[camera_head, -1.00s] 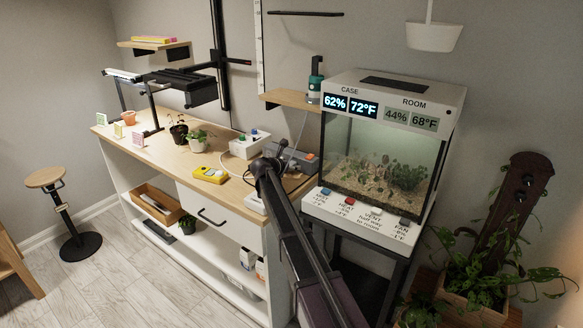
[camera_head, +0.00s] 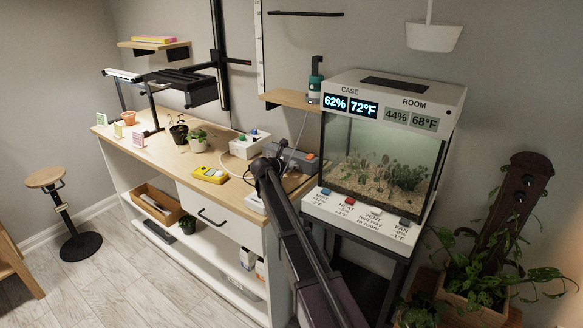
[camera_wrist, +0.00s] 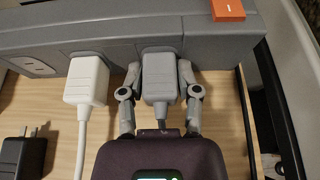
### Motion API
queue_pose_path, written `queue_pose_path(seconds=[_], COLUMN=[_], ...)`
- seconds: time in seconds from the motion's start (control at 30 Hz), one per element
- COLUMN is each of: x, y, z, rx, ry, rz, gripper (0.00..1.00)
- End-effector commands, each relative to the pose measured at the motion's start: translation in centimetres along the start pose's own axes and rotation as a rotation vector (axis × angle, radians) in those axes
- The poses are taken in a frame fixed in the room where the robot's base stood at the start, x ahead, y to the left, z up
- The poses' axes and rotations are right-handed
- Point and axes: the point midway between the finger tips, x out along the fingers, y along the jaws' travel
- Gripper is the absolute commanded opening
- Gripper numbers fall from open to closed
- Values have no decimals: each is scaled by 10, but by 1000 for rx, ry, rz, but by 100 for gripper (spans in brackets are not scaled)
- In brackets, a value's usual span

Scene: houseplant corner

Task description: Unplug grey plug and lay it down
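The grey plug (camera_wrist: 160,86) sits against the front of the grey power strip (camera_wrist: 120,32) in the wrist view, with its cable end toward me. My gripper (camera_wrist: 160,72) has one finger on each side of the plug, the tips close to its sides. I cannot tell whether they press on it or leave a small gap. In the head view, my gripper (camera_head: 268,166) is at the power strip (camera_head: 294,156) on the right end of the bench; my arm hides the plug there.
A white plug (camera_wrist: 86,80) with a white cable sits close left of my gripper. A loose black plug (camera_wrist: 22,156) lies on the wood at lower left. An orange switch (camera_wrist: 228,9) is on the strip. The glass plant case (camera_head: 385,150) stands right of my arm.

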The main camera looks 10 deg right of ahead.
Motion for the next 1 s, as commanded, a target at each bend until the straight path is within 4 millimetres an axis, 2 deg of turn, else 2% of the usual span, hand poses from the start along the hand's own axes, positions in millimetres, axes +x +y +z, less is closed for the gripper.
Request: queue_pose_path(seconds=[0.03, 0.07, 0.1, 0.4, 1.0], x=[0, 0, 0, -2, -18], y=[0, 0, 0, 0, 0], z=[0, 0, 0, -1, -7], rx=[0, 0, 0, 0, 0], ry=[0, 0, 0, 0, 0], rz=[0, 0, 0, 0, 0], gripper=[12, 3, 0, 0, 0])
